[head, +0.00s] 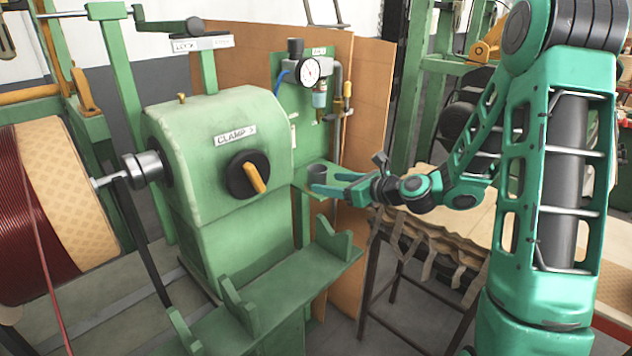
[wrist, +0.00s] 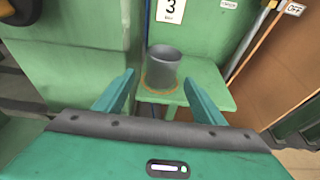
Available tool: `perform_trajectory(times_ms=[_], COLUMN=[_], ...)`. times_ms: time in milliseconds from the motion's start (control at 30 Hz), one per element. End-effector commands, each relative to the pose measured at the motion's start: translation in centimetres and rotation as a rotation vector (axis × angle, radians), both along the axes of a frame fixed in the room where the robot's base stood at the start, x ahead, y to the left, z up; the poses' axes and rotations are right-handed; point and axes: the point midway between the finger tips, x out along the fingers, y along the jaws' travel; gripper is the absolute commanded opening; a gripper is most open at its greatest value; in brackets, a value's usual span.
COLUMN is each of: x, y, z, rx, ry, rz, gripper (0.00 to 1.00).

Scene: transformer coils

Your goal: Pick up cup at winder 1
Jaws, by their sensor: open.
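A dark grey cup (head: 317,173) stands upright on a small green shelf (head: 301,185) at the right side of the green winder (head: 225,150). In the wrist view the cup (wrist: 162,68) stands on the shelf (wrist: 215,92) near its back, with an orange ring around its base. My gripper (head: 326,184) is open and empty, at about shelf height beside the cup. In the wrist view its two fingers (wrist: 160,88) point toward the cup, one on each side. The cup appears slightly beyond the fingertips; whether they touch it cannot be told.
A panel with a gauge (head: 309,71) and pipes rises behind the shelf. A brown board (head: 370,110) stands to the right. The winder's clamp knob (head: 250,174) is left of the shelf, and a green bracket (head: 280,290) lies below. A table (head: 455,215) stands at right.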

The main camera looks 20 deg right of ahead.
Motion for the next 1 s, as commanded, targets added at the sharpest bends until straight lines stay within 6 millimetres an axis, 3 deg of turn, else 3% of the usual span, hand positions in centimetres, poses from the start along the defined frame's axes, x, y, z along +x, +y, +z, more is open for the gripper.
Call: perform_trajectory(times_ms=[267, 600, 900, 1000], x=[1.7, 5.4, 5.8, 5.8], y=[1.0, 2.7, 2.9, 2.9], z=[-0.5, -1.6, -1.8, -1.7], rx=[-0.002, -0.003, -0.003, -0.003], ry=[-0.001, 0.0, 0.0, -0.001], rz=[0.002, 0.002, 0.002, 0.001], gripper=[0.64, 0.64, 0.64, 0.42])
